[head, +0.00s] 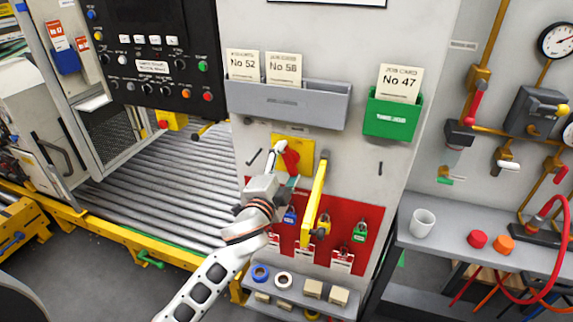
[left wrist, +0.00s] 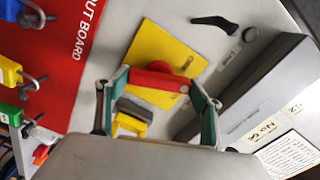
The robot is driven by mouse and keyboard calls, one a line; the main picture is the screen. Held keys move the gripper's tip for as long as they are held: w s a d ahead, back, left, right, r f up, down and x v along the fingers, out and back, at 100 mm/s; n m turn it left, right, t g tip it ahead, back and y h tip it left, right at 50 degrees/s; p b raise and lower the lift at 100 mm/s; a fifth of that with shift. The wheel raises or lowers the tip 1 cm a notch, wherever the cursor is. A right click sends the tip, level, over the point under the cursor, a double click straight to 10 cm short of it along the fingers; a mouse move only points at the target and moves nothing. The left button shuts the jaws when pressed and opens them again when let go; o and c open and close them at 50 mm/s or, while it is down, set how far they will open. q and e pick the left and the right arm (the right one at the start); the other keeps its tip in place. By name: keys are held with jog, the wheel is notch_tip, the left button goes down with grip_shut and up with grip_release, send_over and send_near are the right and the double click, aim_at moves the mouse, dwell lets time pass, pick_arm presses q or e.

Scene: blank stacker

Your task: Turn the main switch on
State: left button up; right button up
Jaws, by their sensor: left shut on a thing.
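The main switch has a red rotary handle (head: 291,157) on a yellow plate (head: 300,142), mounted on the grey panel. In the left wrist view the red handle (left wrist: 158,79) lies across the space between my fingers, with the yellow plate (left wrist: 165,48) behind it. My left gripper (head: 286,167) is at the switch and shut on the red handle. In the wrist view its green-padded fingers (left wrist: 160,92) stand at the handle's two ends. In the head view the gripper partly covers the handle and plate. My right gripper is not in view.
Below the switch, a red lockout board (head: 340,215) carries padlocks and tags, with a yellow bar (head: 314,204) projecting beside my gripper. Above are a grey card holder (head: 310,110) and a green card holder (head: 392,125). A roller conveyor (head: 165,195) lies left; a shelf with a white cup (head: 422,223) stands right.

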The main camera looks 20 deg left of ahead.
pick_arm(q)
jog(key=shift+m, duration=1.9)
jog(key=o, duration=1.1)
jog(key=shift+o, duration=0.2)
jog(key=s, duration=1.2)
jog(key=shift+a, duration=0.15)
